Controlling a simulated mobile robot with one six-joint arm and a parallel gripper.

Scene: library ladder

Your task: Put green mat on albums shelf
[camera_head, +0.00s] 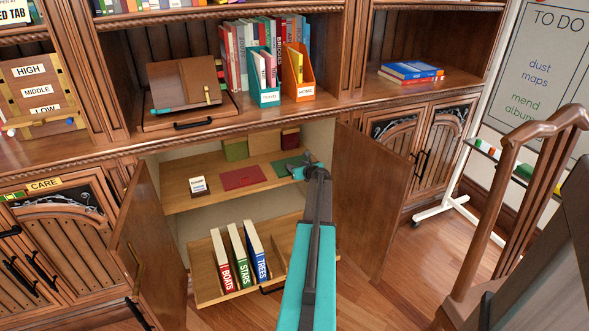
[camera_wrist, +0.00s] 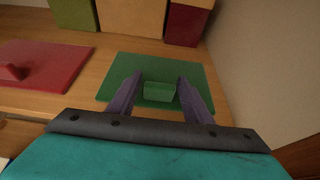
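The green mat (camera_head: 285,166) lies flat on the upper shelf (camera_head: 180,199) inside the open cabinet, at its right end. In the wrist view the mat (camera_wrist: 120,83) has a small raised green tab (camera_wrist: 159,92). My gripper (camera_head: 296,172) is over the mat, its purple fingers (camera_wrist: 159,83) apart on either side of the tab, with a gap visible at each side. The gripper looks empty. A small card stands at the left of this shelf; its writing is too small to read. No label reading albums is legible.
A red mat (camera_head: 243,178) lies left of the green one. Green, tan and dark red boxes stand behind. A lower pulled-out shelf (camera_head: 208,290) holds books marked BOATS, STARS and TREES. Open doors (camera_head: 150,245) (camera_head: 370,200) flank the cabinet; a wall is close right of the mat.

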